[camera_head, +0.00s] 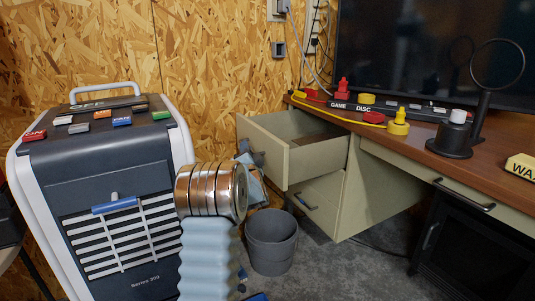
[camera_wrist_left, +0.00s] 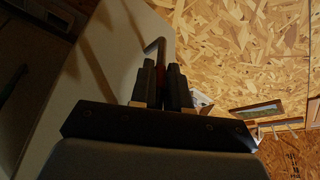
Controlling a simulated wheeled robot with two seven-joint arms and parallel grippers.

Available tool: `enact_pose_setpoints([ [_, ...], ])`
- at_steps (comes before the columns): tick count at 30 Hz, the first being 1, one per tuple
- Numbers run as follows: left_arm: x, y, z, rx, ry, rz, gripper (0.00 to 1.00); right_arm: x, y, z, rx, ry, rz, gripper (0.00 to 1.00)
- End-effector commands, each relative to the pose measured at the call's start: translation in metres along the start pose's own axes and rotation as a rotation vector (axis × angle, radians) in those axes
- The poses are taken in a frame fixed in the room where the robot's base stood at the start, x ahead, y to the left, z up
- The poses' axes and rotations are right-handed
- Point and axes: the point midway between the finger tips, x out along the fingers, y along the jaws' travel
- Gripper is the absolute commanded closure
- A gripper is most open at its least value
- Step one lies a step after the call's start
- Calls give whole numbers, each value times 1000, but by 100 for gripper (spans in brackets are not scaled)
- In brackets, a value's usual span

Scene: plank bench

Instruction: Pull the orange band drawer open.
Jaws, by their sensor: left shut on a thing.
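The upper drawer (camera_head: 312,158) of the beige desk pedestal stands well open, its inside visible from above. My left gripper (camera_head: 250,157) is at this drawer's front, mostly hidden behind my own wrist. In the left wrist view my left gripper (camera_wrist_left: 162,72) is shut on a grey bar handle (camera_wrist_left: 154,45) on a pale drawer front (camera_wrist_left: 105,55). A dull orange-red strip (camera_wrist_left: 133,82) shows beside the fingers, partly hidden. The lower drawer (camera_head: 315,203) is closed and has a handle with a blue mark (camera_head: 303,201). My right gripper is not in view.
A grey bin (camera_head: 271,243) stands on the floor below the open drawer. An air cooler (camera_head: 110,205) with coloured blocks on top stands at left.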

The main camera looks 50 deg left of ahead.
Motion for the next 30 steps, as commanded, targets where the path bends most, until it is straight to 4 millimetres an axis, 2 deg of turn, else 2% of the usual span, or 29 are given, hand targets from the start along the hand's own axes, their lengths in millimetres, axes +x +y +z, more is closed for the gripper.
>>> enact_pose_setpoints([
  [1,-4,-2,10,1,-5,2,100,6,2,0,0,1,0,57],
  [7,-11,-15,26,2,-4,4,100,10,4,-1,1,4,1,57],
  [21,-13,-19,31,2,-4,5,100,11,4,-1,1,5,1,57],
  [22,-13,-19,31,2,-4,5,82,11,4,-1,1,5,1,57],
  [26,-13,-20,30,2,-3,4,63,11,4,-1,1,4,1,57],
  [30,-12,-20,30,2,-2,3,63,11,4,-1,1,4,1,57],
])
